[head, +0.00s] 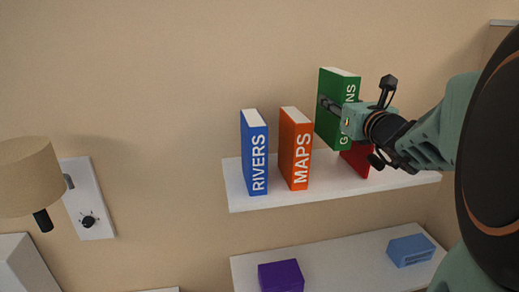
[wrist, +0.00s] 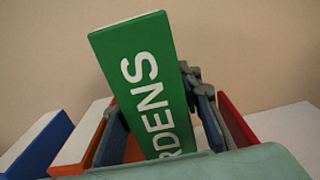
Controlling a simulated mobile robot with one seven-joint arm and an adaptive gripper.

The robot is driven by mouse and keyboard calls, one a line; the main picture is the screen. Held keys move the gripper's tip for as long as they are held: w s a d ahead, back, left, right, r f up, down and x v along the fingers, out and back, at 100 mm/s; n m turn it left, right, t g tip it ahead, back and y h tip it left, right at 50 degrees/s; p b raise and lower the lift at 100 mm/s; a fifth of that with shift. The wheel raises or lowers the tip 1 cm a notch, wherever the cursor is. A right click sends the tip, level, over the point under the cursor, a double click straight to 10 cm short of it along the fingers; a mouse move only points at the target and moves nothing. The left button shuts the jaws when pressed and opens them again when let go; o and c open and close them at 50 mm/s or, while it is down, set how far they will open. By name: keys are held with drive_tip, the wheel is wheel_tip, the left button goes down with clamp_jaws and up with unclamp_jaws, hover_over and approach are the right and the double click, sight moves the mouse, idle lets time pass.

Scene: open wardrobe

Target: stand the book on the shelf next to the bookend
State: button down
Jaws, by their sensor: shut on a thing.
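The green book (head: 336,84), lettered GARDENS in part, is roughly upright in my gripper (head: 334,106), with its spine facing forward. My gripper is shut on the book's sides. The book appears raised above the white shelf (head: 232,193), to the right of the orange MAPS book (head: 295,150). The red bookend (head: 357,160) stands on the shelf below and right of the green book, partly hidden by my gripper. In the wrist view, the green book (wrist: 140,75) leans in the picture, and the red bookend (wrist: 236,122) is right of the fingers.
A blue RIVERS book (head: 254,152) stands left of MAPS, with a narrow gap between. A lower shelf (head: 330,262) holds a purple box (head: 281,276) and a light blue box (head: 410,250). A lamp (head: 30,178) is at far left. The upper shelf's right end looks clear.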

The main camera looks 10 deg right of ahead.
sight(331, 138)
wheel_tip(331, 138, down, 10)
drive_tip(key=b, duration=0.6)
drive_tip(key=shift+r, duration=0.1)
drive_tip(key=shift+s, duration=0.1)
drive_tip(key=c, duration=1.8)
unclamp_jaws()
drive_tip(key=shift+f+b, duration=0.25)
drive_tip(key=shift+b, duration=0.15)
drive_tip(key=shift+c, duration=0.2)
drive_tip(key=o, duration=0.4)
drive_tip(key=shift+r, duration=0.1)
drive_tip(key=shift+o, duration=0.2)
drive_tip(key=shift+r, duration=0.15)
